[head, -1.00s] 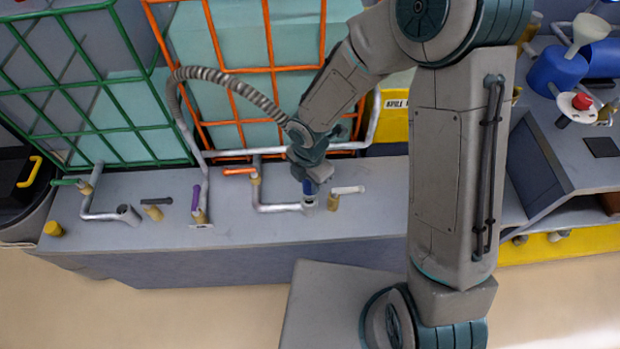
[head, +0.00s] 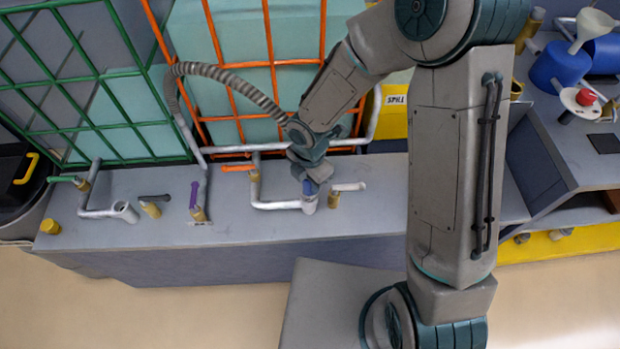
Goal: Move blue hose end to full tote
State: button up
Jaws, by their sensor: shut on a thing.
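My gripper (head: 312,176) points down over the counter in front of the orange-caged tote (head: 271,68). It is shut on the blue hose end (head: 310,187), which sits at the upturned mouth of that tote's grey outlet pipe (head: 280,206). I cannot tell whether it is seated inside or only resting on the mouth. The ribbed grey hose (head: 228,82) arcs from the left up to my wrist. The orange tote shows teal liquid high up. The green-caged tote (head: 85,85) shows teal only in its lower part. Its pipe mouth (head: 124,209) is open and empty.
Valve handles stand along the counter (head: 235,222): green (head: 62,179), purple (head: 194,193), orange (head: 238,168) and white (head: 349,187). A yellow cap (head: 50,227) sits at the left edge. A red button (head: 585,97), blue container (head: 556,68) and funnel (head: 590,25) are at the right.

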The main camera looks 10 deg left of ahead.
jog(key=shift+f+b, duration=0.6)
jog(key=shift+f, duration=0.2)
jog(key=shift+r, duration=0.15)
jog(key=shift+r+p, duration=1.3)
jog(key=shift+p, duration=0.1)
dwell(0.8)
jog(key=shift+f+b, duration=1.05)
jog(key=shift+f, duration=0.4)
jog(key=o, duration=0.9)
